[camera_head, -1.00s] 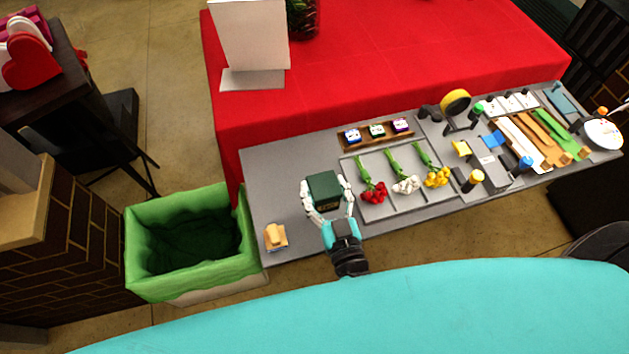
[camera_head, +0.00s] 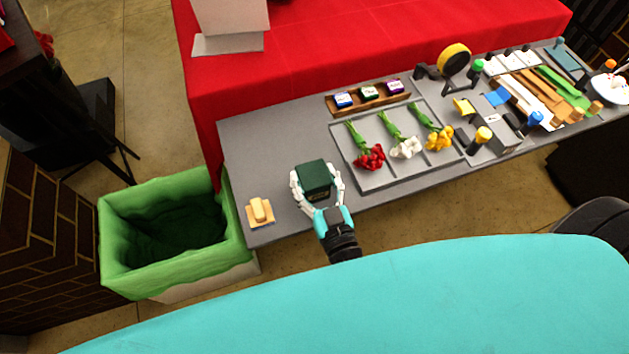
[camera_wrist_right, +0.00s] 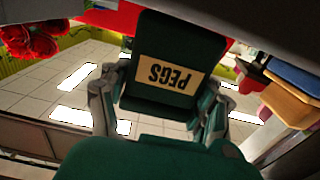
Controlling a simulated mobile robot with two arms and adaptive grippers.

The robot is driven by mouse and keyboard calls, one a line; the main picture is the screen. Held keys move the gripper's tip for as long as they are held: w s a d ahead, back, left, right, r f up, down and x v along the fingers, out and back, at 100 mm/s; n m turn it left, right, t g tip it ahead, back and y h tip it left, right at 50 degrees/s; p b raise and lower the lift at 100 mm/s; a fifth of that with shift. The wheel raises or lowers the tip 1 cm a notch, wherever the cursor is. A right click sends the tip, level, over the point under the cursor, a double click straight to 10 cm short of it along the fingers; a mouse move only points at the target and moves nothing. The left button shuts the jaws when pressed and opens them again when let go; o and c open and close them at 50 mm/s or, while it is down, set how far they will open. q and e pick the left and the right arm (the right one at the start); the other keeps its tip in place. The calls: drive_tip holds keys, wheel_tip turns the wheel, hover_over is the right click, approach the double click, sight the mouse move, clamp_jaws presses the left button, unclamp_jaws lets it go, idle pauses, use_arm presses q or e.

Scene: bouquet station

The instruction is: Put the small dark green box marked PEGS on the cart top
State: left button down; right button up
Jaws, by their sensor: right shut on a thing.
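The small dark green box (camera_head: 314,178) is between the fingers of my right gripper (camera_head: 317,190), which is shut on it. It shows in front of the grey worktop, near the front edge and left of the flower tray. Whether it touches the worktop I cannot tell. In the right wrist view the box (camera_wrist_right: 172,62) fills the middle, its cream PEGS label upside down, with a finger of my right gripper (camera_wrist_right: 160,105) on each side. My left gripper is not in view. I cannot make out a separate cart.
A grey tray (camera_head: 378,180) with red, white and yellow flowers lies right of the box. A tan block (camera_head: 260,209) sits at the worktop's left end. Several tools crowd the right end; the back left worktop (camera_head: 265,145) is bare.

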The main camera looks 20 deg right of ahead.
drive_tip(key=o, duration=1.3)
drive_tip(key=shift+c, duration=0.2)
